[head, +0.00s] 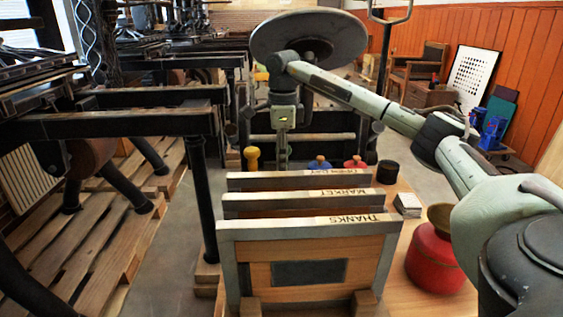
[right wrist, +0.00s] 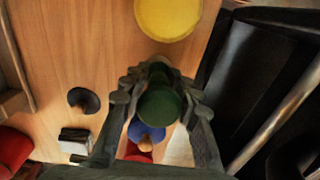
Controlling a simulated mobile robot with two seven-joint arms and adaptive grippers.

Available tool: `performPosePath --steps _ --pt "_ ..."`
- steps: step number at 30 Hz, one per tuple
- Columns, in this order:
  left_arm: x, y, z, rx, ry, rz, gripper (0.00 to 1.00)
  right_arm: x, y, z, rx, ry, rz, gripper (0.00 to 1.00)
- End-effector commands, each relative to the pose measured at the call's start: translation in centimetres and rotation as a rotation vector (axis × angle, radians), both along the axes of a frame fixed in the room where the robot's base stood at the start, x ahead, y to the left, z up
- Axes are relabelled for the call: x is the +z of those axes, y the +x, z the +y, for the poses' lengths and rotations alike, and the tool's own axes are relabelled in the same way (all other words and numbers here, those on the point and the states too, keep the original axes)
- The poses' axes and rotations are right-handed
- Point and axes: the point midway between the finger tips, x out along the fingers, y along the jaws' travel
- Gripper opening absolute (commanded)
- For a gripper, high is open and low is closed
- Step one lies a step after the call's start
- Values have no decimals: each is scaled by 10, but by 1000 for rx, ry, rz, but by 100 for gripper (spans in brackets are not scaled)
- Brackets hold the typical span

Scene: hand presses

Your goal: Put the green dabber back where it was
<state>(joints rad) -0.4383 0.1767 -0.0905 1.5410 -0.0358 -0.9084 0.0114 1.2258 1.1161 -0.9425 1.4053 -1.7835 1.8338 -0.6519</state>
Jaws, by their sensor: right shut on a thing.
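The green dabber (right wrist: 160,107) is between the fingers of my right gripper (right wrist: 158,88), which is shut on it. In the head view my right gripper (head: 283,148) reaches down beyond the wooden frames, and I cannot make out the green dabber there. The gripper is between the yellow dabber (head: 252,158) on its left and the blue dabber (head: 319,163) on its right. A red dabber (head: 355,162) stands further right. The wrist view shows a yellow round top (right wrist: 168,16), with blue (right wrist: 146,132) and red (right wrist: 137,154) dabbers below. I cannot tell whether the green dabber touches the table. My left gripper is out of view.
Three upright frames stand in front, the nearest marked THANKS (head: 307,224). A black round pot (head: 387,171), a white stack (head: 408,203) and a large red pot (head: 436,262) are on the right of the wooden table (head: 398,268). Dark presses stand at left.

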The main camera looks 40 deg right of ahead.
Motion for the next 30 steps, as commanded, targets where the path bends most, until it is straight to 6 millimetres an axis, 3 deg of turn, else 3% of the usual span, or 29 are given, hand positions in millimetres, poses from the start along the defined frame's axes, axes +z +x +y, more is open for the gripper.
performPosePath --steps 5,6,11,23,30 --pt "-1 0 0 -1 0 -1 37 0 0 0 0 1 -2 4" --pt "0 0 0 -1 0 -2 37 0 0 0 0 0 -1 30" --pt "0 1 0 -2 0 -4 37 0 0 0 0 0 -1 50" --pt "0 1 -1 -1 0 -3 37 7 1 0 0 0 -4 51" --pt "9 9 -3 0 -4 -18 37 52 0 0 -1 1 -8 51"
